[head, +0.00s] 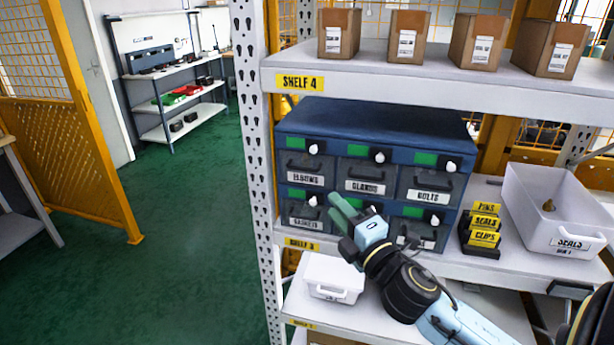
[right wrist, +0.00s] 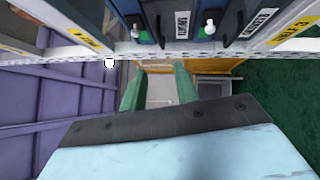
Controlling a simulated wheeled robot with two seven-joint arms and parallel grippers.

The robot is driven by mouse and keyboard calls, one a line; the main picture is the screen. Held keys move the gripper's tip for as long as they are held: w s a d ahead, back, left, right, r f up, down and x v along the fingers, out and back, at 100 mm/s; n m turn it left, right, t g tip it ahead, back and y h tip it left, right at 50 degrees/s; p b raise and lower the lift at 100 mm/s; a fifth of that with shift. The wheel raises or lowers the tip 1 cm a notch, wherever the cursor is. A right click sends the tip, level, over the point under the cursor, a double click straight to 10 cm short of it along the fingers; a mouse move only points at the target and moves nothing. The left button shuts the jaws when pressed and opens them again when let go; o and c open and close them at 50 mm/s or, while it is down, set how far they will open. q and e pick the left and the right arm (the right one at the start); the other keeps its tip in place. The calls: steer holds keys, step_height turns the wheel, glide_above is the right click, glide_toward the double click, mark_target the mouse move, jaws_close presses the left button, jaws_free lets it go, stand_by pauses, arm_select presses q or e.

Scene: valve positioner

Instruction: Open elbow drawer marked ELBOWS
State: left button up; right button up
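The ELBOWS drawer (head: 305,168) is the grey top left drawer of a blue cabinet (head: 375,122) in the head view. It looks shut, with a dark handle above its label and a white knob beside a green patch at its top. My right gripper (head: 336,207) is in front of the cabinet, below and right of the ELBOWS drawer and apart from it. It hides part of the lower middle drawer. In the right wrist view, its green fingers (right wrist: 158,88) are spread with nothing between them. My left gripper is not in view.
GLANDS (head: 367,186) and BOLTS (head: 427,198) drawers are to the right, GASKETS (head: 303,222) below. A perforated post (head: 256,150) stands left of the cabinet. A white bin (head: 333,277) sits on the shelf below; yellow-labelled holders (head: 484,240) stand to the right. Green floor (head: 190,235) is clear at left.

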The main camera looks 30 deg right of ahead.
steer(key=p, duration=0.2)
glide_toward(307, 176)
steer(key=w+r, duration=0.1)
steer(key=w, duration=0.1)
steer(key=w+a+r, duration=0.1)
steer(key=w+r, duration=0.1)
steer(key=w+a+r, duration=0.1)
steer(key=w, duration=0.1)
steer(key=shift+r, duration=0.3)
steer(key=shift+s, duration=0.1)
jaws_close()
